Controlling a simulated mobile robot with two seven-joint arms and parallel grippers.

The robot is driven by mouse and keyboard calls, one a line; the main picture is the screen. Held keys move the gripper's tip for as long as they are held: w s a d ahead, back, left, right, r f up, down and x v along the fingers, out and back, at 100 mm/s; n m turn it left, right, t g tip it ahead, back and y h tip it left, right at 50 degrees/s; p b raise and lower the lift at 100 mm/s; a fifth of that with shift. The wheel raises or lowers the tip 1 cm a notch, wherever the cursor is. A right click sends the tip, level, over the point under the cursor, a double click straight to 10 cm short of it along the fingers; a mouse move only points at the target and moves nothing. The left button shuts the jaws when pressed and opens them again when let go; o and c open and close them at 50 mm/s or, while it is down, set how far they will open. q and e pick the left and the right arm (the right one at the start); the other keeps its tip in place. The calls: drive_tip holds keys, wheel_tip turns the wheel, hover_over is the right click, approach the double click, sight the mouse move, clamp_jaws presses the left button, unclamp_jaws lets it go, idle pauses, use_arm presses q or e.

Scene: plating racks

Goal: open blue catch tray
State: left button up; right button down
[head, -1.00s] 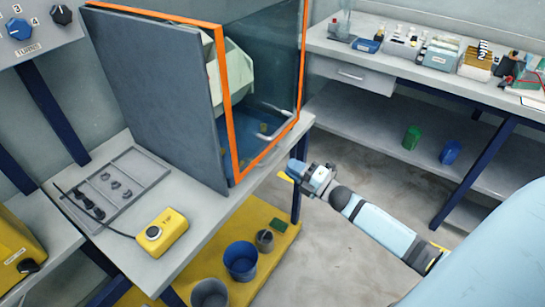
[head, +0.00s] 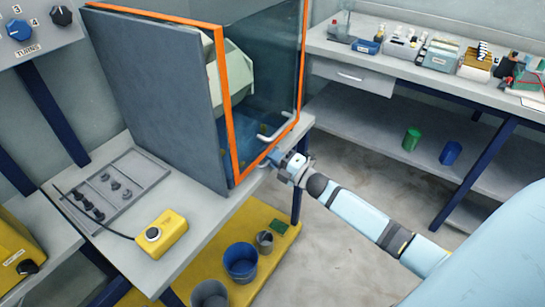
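A box with grey walls and an orange-edged clear front (head: 234,140) stands on the bench. Low inside it, behind the clear front, shows a blue tray-like part (head: 246,128), partly hidden by the frame and glare. A pale bar handle (head: 278,136) shows at the lower front, above the bottom orange edge. My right gripper (head: 271,160) is at the lower front edge of the box, just below the handle. Its fingers are small and partly hidden, so I cannot tell whether they touch anything or are open. My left gripper is out of view.
A yellow button box (head: 166,234) and a grey rack with small parts (head: 118,188) lie on the bench to the left. Buckets (head: 241,262) stand on the yellow lower shelf. The floor (head: 350,165) right of the bench is clear.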

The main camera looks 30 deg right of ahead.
drive_tip(key=shift+s, duration=0.1)
use_arm(q)
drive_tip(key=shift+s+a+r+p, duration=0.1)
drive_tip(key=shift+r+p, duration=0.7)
drive_tip(key=shift+p, duration=1.2)
use_arm(e)
drive_tip(key=r+v, duration=0.3)
drive_tip(key=v, duration=1.4)
drive_tip(key=shift+s, duration=0.4)
drive_tip(key=shift+d, duration=0.1)
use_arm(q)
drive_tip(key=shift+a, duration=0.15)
use_arm(e)
drive_tip(key=c, duration=1.5)
unclamp_jaws()
drive_tip(key=v, duration=1.3)
drive_tip(key=shift+s+d+f, duration=0.1)
drive_tip(key=shift+s+f, duration=0.05)
drive_tip(key=shift+s, duration=0.2)
